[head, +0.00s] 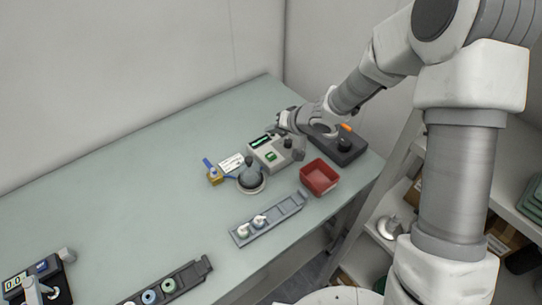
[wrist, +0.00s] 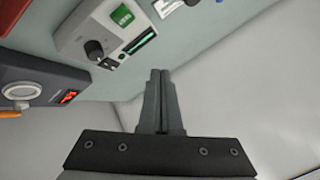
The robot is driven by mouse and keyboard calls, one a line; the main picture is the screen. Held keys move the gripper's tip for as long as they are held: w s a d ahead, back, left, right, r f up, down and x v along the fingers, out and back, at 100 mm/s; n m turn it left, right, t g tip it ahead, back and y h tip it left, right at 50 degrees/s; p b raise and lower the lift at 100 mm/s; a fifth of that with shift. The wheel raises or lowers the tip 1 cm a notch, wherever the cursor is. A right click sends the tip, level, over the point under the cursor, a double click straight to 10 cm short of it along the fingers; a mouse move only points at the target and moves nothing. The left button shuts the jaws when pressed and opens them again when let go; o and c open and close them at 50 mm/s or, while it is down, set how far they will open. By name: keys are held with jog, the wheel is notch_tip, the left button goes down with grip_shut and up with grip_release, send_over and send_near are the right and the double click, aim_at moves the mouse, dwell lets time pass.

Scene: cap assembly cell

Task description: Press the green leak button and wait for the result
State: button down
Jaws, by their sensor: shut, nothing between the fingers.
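The light grey leak tester (head: 257,148) stands on the bench near its far right part. Its green button (head: 271,156) is on the top face, and the same button (wrist: 122,16) shows unobstructed in the wrist view. Beside it are a dark display strip with a green bar (wrist: 141,42) and a black knob (wrist: 95,50). I cannot read a result on the display. My gripper (head: 273,128) is above the tester's back side. In the wrist view my gripper (wrist: 160,72) has its fingers together, empty, and apart from the button.
A dark device with a red readout (wrist: 68,97) stands right of the tester in the head view. A red bin (head: 319,189), a grey dome fixture (head: 251,176), a brass block with blue handle (head: 214,176) and a part rail (head: 285,211) are nearby. The bench's left middle is clear.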

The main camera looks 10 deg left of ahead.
jog(key=b, duration=0.8)
send_over(273, 158)
notch_tip(273, 158, down, 7)
jog(key=shift+r, duration=0.2)
jog(key=shift+f+b, duration=0.3)
jog(key=shift+f, duration=0.6)
dwell(0.6)
jog(key=shift+f, duration=0.4)
jog(key=shift+f, duration=0.5)
dwell(0.6)
jog(key=shift+r, duration=0.1)
jog(key=shift+r+p, duration=0.8)
jog(key=shift+p, duration=0.1)
